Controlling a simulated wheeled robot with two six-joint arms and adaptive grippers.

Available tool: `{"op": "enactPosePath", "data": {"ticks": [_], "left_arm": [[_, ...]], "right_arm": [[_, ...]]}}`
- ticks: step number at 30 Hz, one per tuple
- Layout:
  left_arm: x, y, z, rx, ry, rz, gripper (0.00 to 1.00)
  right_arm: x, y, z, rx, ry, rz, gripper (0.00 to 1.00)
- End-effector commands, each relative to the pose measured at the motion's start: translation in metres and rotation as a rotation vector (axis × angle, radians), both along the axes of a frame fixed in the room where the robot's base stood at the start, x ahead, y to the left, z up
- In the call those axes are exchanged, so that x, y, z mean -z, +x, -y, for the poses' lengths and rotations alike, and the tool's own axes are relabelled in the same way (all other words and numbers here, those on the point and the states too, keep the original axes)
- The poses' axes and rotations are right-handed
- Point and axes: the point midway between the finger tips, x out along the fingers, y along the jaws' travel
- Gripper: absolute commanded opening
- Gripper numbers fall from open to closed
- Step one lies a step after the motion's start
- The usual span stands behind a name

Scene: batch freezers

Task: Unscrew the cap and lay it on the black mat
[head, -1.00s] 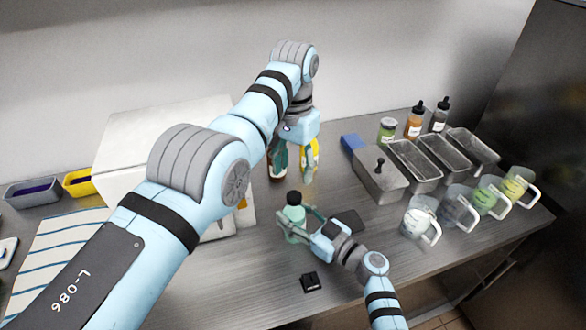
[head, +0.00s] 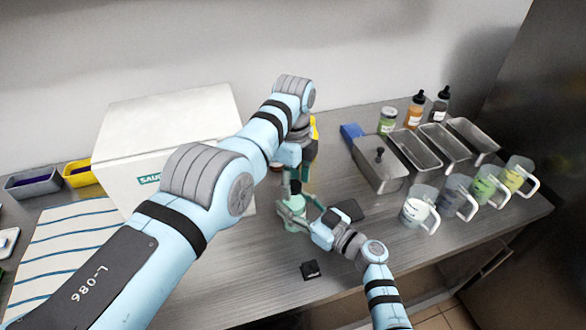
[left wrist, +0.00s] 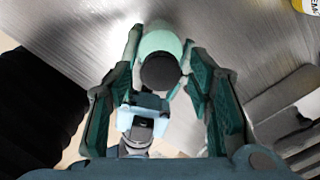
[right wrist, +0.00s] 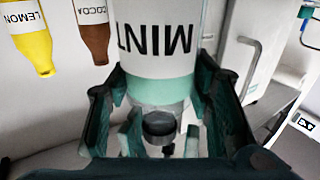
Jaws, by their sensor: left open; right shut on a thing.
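The mint bottle (head: 294,222) is pale green with a dark cap (head: 295,187) and stands upright on the steel table. My right gripper (head: 303,213) is shut on its body, and the right wrist view shows its MINT label (right wrist: 155,40) upside down. My left gripper (head: 293,177) is open, pointing down right over the bottle. In the left wrist view the dark cap (left wrist: 160,71) lies between the spread fingers, with clear gaps at the sides.
A small black object (head: 310,270) lies near the front. A white box (head: 165,140) stands at the left beside a striped cloth (head: 75,250). Lemon (right wrist: 30,40) and cocoa (right wrist: 92,35) bottles stand behind.

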Motion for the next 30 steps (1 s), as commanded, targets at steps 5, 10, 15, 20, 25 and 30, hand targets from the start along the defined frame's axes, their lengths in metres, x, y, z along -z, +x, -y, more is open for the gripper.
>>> {"op": "enactPosePath", "data": {"ticks": [5, 10, 15, 20, 25, 30], "left_arm": [[0.0006, 0.0001, -0.0003, -0.001, 0.001, 0.000, 0.47], [0.0004, 0.0001, -0.0003, -0.001, 0.001, 0.000, 0.21], [0.0004, 0.0000, -0.0003, -0.001, 0.001, 0.000, 0.00], [0.0002, 0.0000, -0.0003, -0.093, 0.000, -0.001, 0.00], [-0.0010, 0.0001, -0.0011, -0.650, 0.001, -0.001, 0.00], [-0.0009, -0.0010, -0.0013, -1.479, -0.002, -0.001, 0.00]], "right_arm": [[0.0073, -0.0025, 0.0005, -0.001, -0.008, -0.012, 0.00], [0.0075, -0.0026, 0.0006, -0.001, -0.008, -0.013, 0.00], [0.0078, -0.0027, 0.0006, -0.001, -0.008, -0.013, 0.00], [0.0079, -0.0028, 0.0007, -0.001, -0.009, -0.014, 0.00], [0.0079, -0.0027, 0.0008, -0.001, -0.009, -0.014, 0.00], [0.0079, -0.0027, 0.0009, 0.000, -0.009, -0.014, 0.00]]}}
